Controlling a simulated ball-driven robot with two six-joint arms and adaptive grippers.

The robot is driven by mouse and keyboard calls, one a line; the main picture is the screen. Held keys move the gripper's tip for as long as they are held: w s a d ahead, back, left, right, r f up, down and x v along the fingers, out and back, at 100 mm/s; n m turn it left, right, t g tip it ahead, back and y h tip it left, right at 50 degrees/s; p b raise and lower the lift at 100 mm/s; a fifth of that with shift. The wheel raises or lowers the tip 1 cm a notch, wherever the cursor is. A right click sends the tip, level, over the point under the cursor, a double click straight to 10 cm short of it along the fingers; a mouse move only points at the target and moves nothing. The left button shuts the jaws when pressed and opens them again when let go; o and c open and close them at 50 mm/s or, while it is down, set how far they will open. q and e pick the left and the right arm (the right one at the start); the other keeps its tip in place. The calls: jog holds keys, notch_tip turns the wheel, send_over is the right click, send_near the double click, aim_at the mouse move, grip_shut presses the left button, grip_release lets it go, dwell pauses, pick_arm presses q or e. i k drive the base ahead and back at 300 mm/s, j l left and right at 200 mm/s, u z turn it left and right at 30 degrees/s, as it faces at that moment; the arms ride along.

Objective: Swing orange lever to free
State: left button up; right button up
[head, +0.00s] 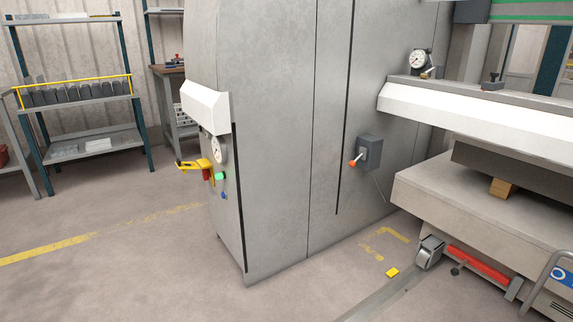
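The orange lever (353,163) is an orange knob on a short light rod. It sticks out to the lower left from a dark grey box (370,152) on the side of the grey machine cabinet (290,120). A thin cable hangs below the box. Neither of my grippers is in the head view, and nothing touches the lever.
A yellow handle (194,164), a gauge (218,150) and several buttons sit on the cabinet's narrow face. The machine bed (480,195) stands at the right, with a red bar (476,264) low down. Shelves (75,105) stand at the back left. Floor in front is clear.

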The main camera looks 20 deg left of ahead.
aim_at(352, 164)
jog(key=u, duration=0.25)
jog(key=i+u, duration=0.15)
jog(key=i, duration=0.8)
